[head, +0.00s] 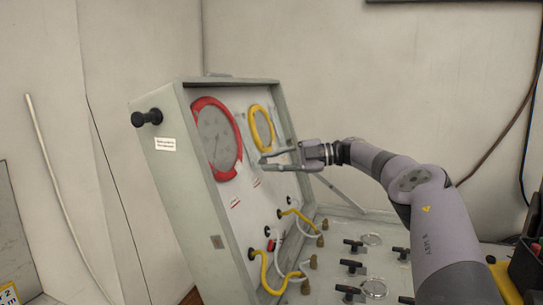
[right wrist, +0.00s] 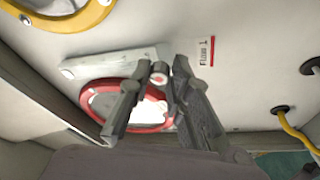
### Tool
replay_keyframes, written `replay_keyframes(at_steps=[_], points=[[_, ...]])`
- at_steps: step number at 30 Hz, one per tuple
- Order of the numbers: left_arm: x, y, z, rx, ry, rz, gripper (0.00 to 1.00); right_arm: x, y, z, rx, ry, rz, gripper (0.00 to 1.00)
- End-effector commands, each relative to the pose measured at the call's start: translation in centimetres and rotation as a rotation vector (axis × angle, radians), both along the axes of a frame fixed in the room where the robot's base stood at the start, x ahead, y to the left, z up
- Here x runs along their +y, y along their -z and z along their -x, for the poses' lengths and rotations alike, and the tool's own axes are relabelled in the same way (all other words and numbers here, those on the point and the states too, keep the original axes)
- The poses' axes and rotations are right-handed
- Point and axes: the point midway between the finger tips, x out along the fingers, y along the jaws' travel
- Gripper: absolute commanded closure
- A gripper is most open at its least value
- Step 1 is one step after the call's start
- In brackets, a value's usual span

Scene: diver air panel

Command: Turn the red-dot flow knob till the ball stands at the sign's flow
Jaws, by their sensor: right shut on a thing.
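My right gripper (head: 266,156) reaches in from the right to the upright panel. In the right wrist view its fingers (right wrist: 161,70) are shut on the red-dot flow knob (right wrist: 158,79), a small light knob with a red dot facing the camera. The knob sits at the end of a pale flow-meter body (right wrist: 105,62). A "Flow 1" label (right wrist: 204,52) with a red bar is beside it. I cannot make out the ball or a scale. In the head view the knob is too small or hidden to tell. My left gripper is not in view.
The panel case (head: 166,180) carries a red-rimmed gauge (head: 216,140) and a yellow-rimmed gauge (head: 262,130). Yellow hoses (head: 264,270) loop below. Several black valve handles (head: 352,266) stand on the lower panel. A partly cut-off yellow-edged sign (head: 9,294) is at lower left.

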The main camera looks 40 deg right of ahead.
Motion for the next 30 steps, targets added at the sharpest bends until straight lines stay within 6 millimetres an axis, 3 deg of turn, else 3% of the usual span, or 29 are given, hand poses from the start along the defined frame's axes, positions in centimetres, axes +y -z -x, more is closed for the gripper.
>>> replay_keyframes(at_steps=[1,15,30], points=[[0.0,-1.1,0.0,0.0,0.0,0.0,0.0,0.0,-0.3,0.0,-0.013,-0.015,0.041,1.0],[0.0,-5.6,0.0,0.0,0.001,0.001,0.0,-0.1,-0.5,-0.1,-0.208,-0.154,0.416,1.0],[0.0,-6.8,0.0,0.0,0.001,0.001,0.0,0.0,-0.5,-0.1,-0.402,-0.29,0.784,1.0]])
